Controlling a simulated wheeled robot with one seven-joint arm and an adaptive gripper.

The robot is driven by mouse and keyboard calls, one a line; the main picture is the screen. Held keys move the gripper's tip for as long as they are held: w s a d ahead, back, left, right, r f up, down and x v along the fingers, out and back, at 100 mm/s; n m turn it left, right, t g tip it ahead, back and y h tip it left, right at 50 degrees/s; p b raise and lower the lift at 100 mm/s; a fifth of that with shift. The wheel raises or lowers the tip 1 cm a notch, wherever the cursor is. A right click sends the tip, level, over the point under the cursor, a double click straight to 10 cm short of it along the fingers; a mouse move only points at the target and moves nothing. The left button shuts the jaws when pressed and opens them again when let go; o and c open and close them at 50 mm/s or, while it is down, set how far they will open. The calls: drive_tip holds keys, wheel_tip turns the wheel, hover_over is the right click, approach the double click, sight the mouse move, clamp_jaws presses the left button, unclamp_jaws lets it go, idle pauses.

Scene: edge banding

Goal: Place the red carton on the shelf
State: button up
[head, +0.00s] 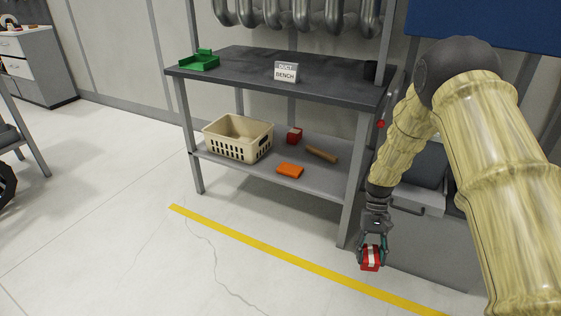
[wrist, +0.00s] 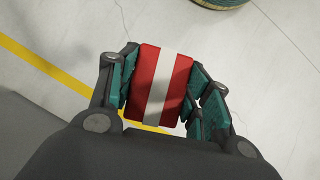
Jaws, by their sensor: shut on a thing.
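My gripper (head: 371,250) is shut on a red carton (head: 370,264) with a pale stripe, held in the air in front of the bench's right end. In the wrist view the carton (wrist: 161,85) sits between the two green-padded fingers. The bench has a grey lower shelf (head: 240,172), which stands to the left of my gripper and behind it. A second small red carton-like box (head: 294,135) lies at the back of this shelf.
The shelf also bears a cream basket (head: 238,140), an orange cloth-like item (head: 289,170) and a brown cylinder (head: 321,154). The dark bench top (head: 235,69) lies above it. A grey cabinet (head: 425,225) stands right of the bench. Bare shelf shows around the orange item.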

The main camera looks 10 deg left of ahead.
wheel_tip(320, 180, down, 6)
drive_tip(key=w+b, duration=0.3)
drive_tip(key=b, duration=0.6)
